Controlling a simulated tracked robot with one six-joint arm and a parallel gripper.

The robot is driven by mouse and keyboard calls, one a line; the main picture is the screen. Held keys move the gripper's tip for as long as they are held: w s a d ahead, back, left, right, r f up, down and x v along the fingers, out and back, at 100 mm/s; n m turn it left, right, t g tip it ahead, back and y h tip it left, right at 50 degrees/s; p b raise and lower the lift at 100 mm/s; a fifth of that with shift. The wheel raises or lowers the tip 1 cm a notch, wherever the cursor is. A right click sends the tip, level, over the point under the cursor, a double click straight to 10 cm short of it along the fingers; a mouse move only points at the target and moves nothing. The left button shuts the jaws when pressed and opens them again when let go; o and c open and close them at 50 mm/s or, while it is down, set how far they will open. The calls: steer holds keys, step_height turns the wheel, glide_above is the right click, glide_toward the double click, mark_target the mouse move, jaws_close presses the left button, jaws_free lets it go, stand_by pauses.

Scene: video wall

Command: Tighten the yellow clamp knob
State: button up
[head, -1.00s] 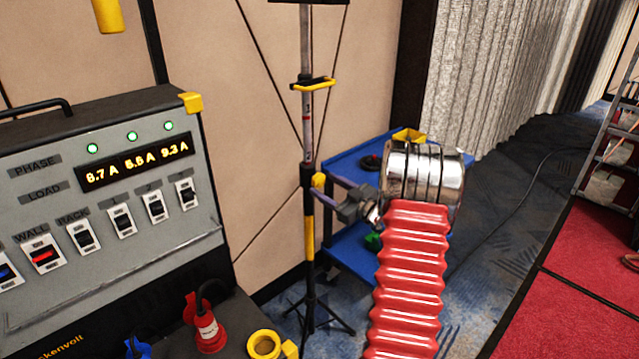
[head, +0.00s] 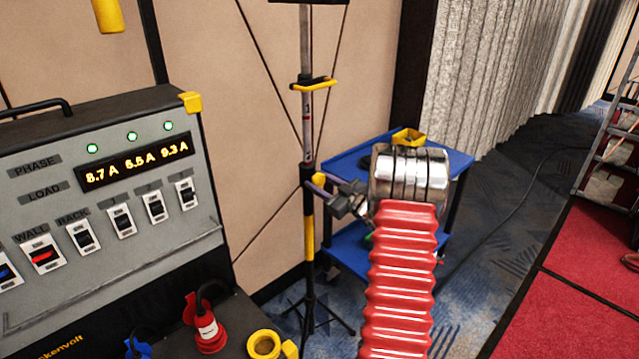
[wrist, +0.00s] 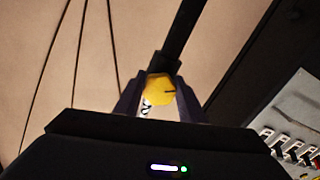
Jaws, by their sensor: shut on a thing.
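The yellow clamp knob (head: 319,179) sits on the collar of a black and grey stand (head: 308,145) in front of the beige wall. My gripper (head: 316,186) reaches it from the right, with its purple-grey fingers at the knob. In the wrist view the knob (wrist: 160,90) lies between the two fingers of my gripper (wrist: 160,82), which is shut on it. A short dark line shows on the knob's face, pointing to the right. Whether the collar is tight cannot be seen.
A blue trolley (head: 345,245) with a yellow bin (head: 408,137) stands behind my arm. A grey power box (head: 110,190) with switches and lit readings is at left. The stand's tripod legs (head: 318,312) spread on the carpet. A yellow bracket (head: 313,84) is higher on the stand.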

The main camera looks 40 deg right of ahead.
steer(key=c, duration=0.4)
steer(key=shift+o, duration=0.2)
steer(key=shift+m, duration=2.3)
steer(key=o, duration=1)
steer(key=shift+a, duration=0.1)
steer(key=shift+o, duration=0.2)
steer(key=s, duration=1.4)
steer(key=shift+d, duration=0.25)
